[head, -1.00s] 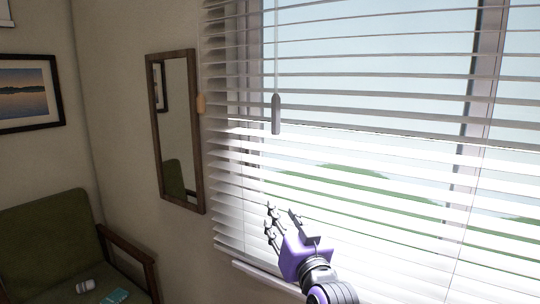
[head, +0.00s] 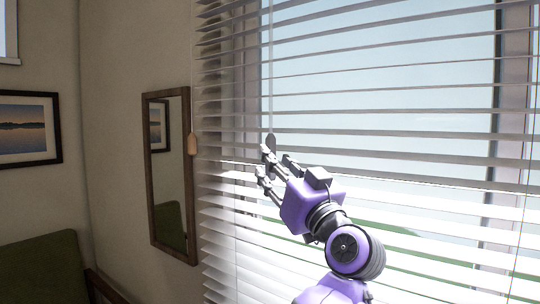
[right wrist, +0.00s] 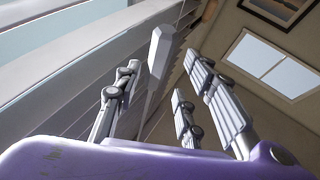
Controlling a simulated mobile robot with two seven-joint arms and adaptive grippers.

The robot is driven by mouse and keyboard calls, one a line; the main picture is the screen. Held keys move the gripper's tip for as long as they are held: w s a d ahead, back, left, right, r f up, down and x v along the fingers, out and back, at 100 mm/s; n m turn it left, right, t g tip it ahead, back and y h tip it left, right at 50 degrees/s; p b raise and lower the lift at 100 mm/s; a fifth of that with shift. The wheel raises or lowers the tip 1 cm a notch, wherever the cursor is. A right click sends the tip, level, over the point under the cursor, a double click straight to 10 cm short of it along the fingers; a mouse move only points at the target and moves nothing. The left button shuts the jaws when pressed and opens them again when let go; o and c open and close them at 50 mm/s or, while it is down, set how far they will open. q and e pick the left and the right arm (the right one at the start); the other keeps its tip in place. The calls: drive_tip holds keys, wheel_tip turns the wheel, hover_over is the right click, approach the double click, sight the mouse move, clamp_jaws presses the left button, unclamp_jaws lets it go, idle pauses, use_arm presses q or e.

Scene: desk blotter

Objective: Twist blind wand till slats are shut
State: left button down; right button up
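The blind (head: 390,115) covers the window, and its slats are tilted open, with sky and green ground showing between them. The wand (head: 271,70) hangs down in front of the slats, with a thicker grey handle (head: 271,140) at its lower end. My right gripper (head: 272,162) is raised to the handle's bottom, its fingers partly hiding it. In the right wrist view the handle (right wrist: 159,55) shows between the spread fingers (right wrist: 165,82), with gaps on both sides. The gripper is open. How far the handle reaches between the fingers is unclear. My left gripper is out of view.
A tan cord pull (head: 193,144) hangs at the blind's left edge. A framed mirror (head: 148,215) and a picture (head: 58,130) are on the left wall. A green chair (head: 40,270) stands at the lower left.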

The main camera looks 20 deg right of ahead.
drive_tip(key=shift+x, duration=2.15)
drive_tip(key=shift+d+f, duration=0.15)
clamp_jaws()
